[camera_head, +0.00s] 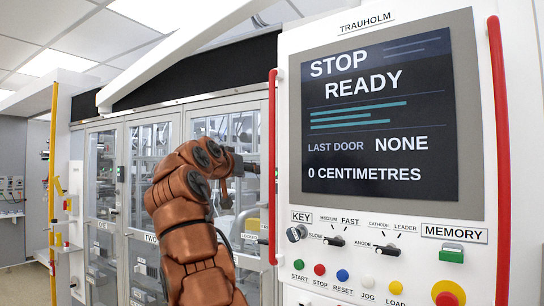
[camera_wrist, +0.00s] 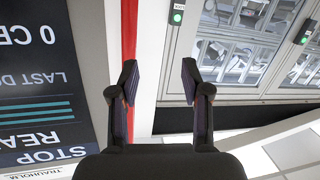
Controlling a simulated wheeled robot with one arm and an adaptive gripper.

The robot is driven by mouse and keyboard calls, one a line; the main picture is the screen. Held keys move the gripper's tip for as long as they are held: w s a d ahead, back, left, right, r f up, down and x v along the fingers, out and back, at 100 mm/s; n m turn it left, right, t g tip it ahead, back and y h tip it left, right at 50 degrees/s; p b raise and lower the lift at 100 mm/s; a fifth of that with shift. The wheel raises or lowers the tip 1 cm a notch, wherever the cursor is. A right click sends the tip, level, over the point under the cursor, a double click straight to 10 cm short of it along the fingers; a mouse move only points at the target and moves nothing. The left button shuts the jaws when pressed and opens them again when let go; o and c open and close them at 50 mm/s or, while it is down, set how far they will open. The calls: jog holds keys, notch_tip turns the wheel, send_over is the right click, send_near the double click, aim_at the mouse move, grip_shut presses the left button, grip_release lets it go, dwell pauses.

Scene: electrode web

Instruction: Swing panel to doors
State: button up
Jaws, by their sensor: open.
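The control panel (camera_head: 475,200) stands at the right in the head view, its screen reading STOP READY, LAST DOOR NONE and 0 CENTIMETRES. A red vertical handle (camera_head: 272,165) runs along its left edge and another red handle (camera_head: 499,150) along its right edge. My gripper (camera_head: 251,168) is small and partly hidden by my arm, just left of the left handle. In the wrist view, which is upside down, my open gripper (camera_wrist: 160,78) has nothing between its fingers. The red handle (camera_wrist: 129,30) lines up with the left finger; whether they touch I cannot tell.
Glazed cabinet doors (camera_head: 105,180) stand behind my arm, with machinery inside. A pale overhead boom (camera_head: 180,45) slopes up to the right above them. A yellow post (camera_head: 53,150) stands at the far left. Buttons and a key switch (camera_head: 296,233) line the panel's lower face.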

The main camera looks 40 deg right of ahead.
aim_at(271, 156)
jog(key=d+r+m+p, duration=0.1)
jog(key=d, duration=0.2)
jog(key=d+r+m+h+p, duration=0.1)
jog(key=d+p, duration=0.1)
jog(key=d, duration=0.1)
jog(key=d+r+h+p, duration=0.1)
jog(key=d+r, duration=0.1)
jog(key=d, duration=0.1)
jog(key=shift+s+r+m+g, duration=0.1)
jog(key=shift+s+m+g, duration=0.2)
jog(key=shift+m+g, duration=0.1)
jog(key=shift+w+d+p, duration=0.15)
jog(key=shift+d+p, duration=0.15)
jog(key=shift+d, duration=0.15)
jog(key=shift+f, duration=0.2)
grip_shut()
